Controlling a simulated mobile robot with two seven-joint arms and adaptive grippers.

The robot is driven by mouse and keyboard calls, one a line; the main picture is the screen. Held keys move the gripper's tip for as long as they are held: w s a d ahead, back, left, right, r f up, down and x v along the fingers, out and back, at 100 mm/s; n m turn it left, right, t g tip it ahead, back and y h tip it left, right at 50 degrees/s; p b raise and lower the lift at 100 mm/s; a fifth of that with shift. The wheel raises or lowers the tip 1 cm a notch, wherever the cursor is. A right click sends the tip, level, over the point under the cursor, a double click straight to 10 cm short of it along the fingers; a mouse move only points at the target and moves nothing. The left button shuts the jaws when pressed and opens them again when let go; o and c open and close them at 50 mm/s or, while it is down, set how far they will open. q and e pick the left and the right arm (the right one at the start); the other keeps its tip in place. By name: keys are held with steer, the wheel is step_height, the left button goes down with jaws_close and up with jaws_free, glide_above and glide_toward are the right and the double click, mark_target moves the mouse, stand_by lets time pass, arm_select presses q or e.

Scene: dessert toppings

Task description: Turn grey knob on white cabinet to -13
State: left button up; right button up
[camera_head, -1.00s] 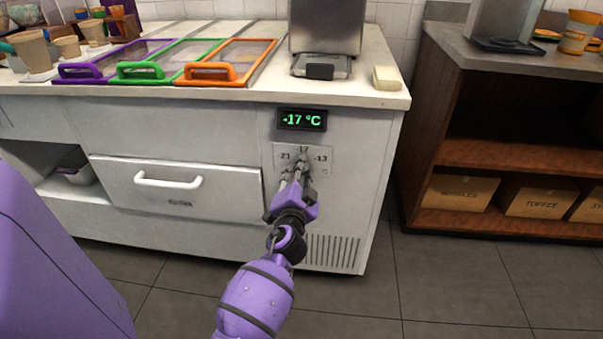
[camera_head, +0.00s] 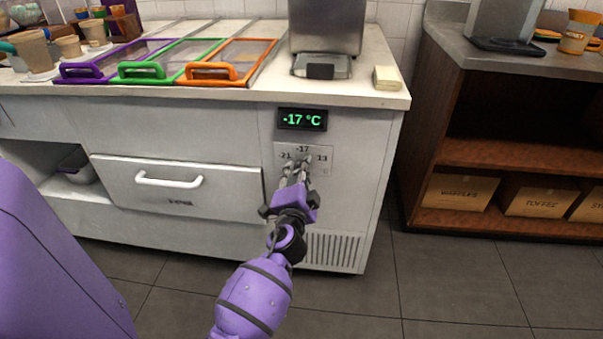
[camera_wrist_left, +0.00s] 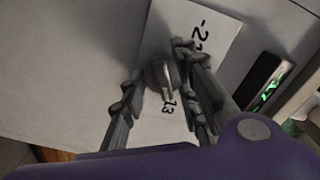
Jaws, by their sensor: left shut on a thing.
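The white cabinet (camera_head: 230,125) has a control plate marked -21, -17 and -13, and a green display (camera_head: 302,119) above it reads -17 °C. The grey knob sits on the plate, mostly hidden by my fingers in the head view. In the left wrist view the knob (camera_wrist_left: 160,76) is between the two fingers. My left gripper (camera_head: 299,166) is shut on it, and its wrist is rolled. The gripper also shows in the left wrist view (camera_wrist_left: 157,63). My right gripper is not in view.
A drawer with a white handle (camera_head: 168,181) is left of the plate. Lidded trays with an orange handle (camera_head: 210,71) and other colours lie on the countertop. A brown shelf (camera_head: 510,152) with boxes stands right. The floor (camera_head: 460,285) in front is clear.

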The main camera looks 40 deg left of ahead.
arm_select(q)
steer(key=o, duration=1)
steer(key=shift+d+f, duration=0.1)
steer(key=shift+f, duration=0.3)
steer(key=shift+o, duration=0.2)
steer(key=shift+r, duration=0.2)
steer(key=shift+s, duration=0.1)
steer(key=v, duration=1.1)
steer(key=shift+s+d, duration=0.25)
steer(key=shift+s, duration=0.1)
steer(key=shift+c, duration=0.2)
